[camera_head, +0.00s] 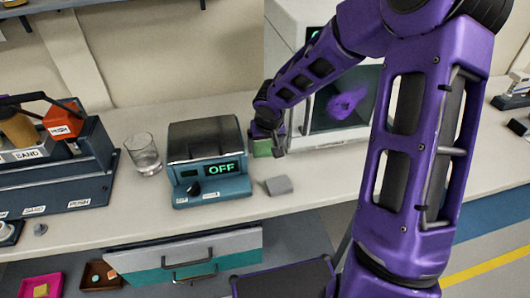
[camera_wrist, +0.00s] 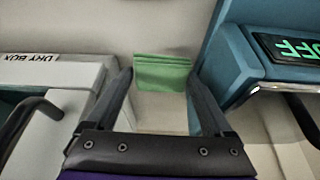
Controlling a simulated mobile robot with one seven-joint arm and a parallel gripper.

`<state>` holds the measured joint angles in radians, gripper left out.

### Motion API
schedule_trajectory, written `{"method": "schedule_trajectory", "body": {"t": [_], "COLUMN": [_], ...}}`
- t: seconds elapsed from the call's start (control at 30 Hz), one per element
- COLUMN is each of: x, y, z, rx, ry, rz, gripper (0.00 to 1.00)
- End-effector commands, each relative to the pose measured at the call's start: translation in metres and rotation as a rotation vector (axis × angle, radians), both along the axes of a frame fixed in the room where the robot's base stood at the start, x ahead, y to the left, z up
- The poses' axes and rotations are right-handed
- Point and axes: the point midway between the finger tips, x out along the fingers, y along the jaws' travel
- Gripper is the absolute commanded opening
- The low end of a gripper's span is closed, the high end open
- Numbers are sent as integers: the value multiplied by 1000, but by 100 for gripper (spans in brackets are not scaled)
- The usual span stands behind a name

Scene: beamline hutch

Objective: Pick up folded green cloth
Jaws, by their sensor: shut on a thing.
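The folded green cloth (camera_head: 262,149) shows at the tip of my arm in the head view, between the teal device and the white box. In the wrist view the green cloth (camera_wrist: 163,73) spans the space between my fingertips, with its folded layers showing as stacked lines. My gripper (camera_head: 268,138) points down and is shut on the cloth; its two dark fingers (camera_wrist: 161,84) stand on either side of it. I cannot tell whether the cloth touches the bench or is just above it.
The teal device (camera_head: 208,165) reading OFF stands close to the left of my gripper. A glass beaker (camera_head: 143,153) is farther left. The white dry box (camera_head: 283,36) stands close on the right. A small grey block (camera_head: 278,185) lies near the bench's front edge.

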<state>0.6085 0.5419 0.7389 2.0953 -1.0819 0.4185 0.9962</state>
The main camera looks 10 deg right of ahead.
Motion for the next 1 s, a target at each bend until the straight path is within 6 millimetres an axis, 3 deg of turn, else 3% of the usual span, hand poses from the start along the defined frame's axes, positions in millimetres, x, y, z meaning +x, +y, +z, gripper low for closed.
{"method": "schedule_trajectory", "body": {"t": [0.4,0.6,0.8,1.0], "x": [1,0,0,0], "y": [-1,-1,0,1], "z": [86,119,133,135], "rx": [-1,-1,1,2], "ry": [-4,-2,1,2], "rz": [-4,-1,0,2], "gripper": [34,34,34,34]}}
